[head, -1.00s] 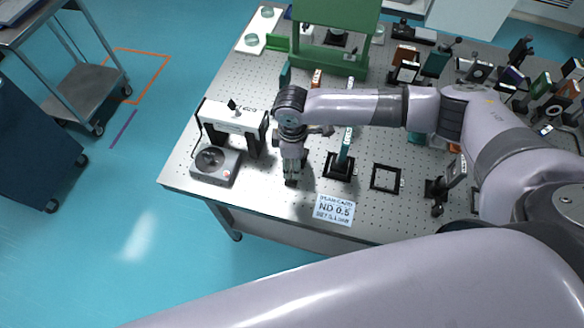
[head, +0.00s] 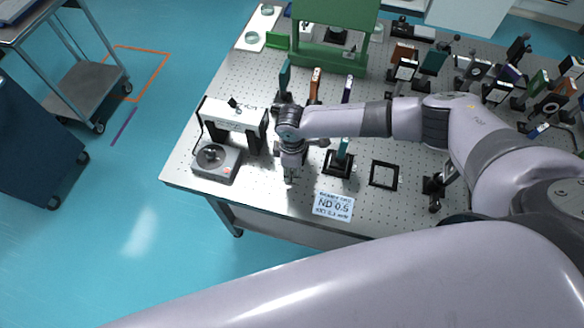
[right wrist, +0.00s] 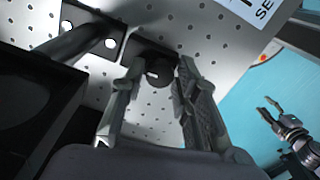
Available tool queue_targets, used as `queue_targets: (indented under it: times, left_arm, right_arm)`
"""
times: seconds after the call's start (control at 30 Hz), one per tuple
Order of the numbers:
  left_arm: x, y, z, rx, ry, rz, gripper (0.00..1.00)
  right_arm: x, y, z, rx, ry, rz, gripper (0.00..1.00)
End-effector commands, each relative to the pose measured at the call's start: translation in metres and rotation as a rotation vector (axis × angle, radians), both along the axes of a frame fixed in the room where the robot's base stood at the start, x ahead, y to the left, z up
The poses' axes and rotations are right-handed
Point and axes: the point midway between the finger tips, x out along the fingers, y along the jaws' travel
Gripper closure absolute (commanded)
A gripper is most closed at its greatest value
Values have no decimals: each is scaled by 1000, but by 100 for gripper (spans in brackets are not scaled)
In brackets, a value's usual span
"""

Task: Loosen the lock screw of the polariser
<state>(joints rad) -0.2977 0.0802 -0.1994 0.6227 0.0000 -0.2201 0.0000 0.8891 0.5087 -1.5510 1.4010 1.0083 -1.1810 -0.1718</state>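My right gripper (head: 290,178) points down at the front of the optical table, right of a grey box with a dial. In the right wrist view its two fingers (right wrist: 158,100) are apart, on either side of a round black knob (right wrist: 159,74) with a pale slot mark. The knob sits by a black base on the perforated table. I cannot tell whether the fingers touch it. A large dark mount (right wrist: 30,95) fills the left of that view; I cannot tell if it is the polariser. My left gripper (right wrist: 272,112) appears there at right, fingers apart, over blue floor.
The grey dial box (head: 216,163) and a white-and-black bridge (head: 232,117) stand left of my right gripper. A teal-topped post mount (head: 340,160), a square black frame (head: 384,175) and an ND 0.5 card (head: 333,206) are right. A green frame (head: 333,45) stands behind.

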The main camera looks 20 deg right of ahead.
Motion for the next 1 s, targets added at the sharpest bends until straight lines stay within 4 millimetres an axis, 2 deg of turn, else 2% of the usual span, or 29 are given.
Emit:
queue_targets:
  times: [0.4, 0.77, 1.0]
  left_arm:
    - [1, 0, 0, 0, -1, 0, 60]
    - [-4, 0, 0, 0, 6, 0, 60]
    - [-4, 0, 0, 0, 6, 0, 60]
  right_arm:
    - [0, 0, 0, 0, -1, -1, 100]
    - [0, 0, 0, -1, 1, -47, 100]
    - [-1, 0, 0, 0, 1, -195, 100]
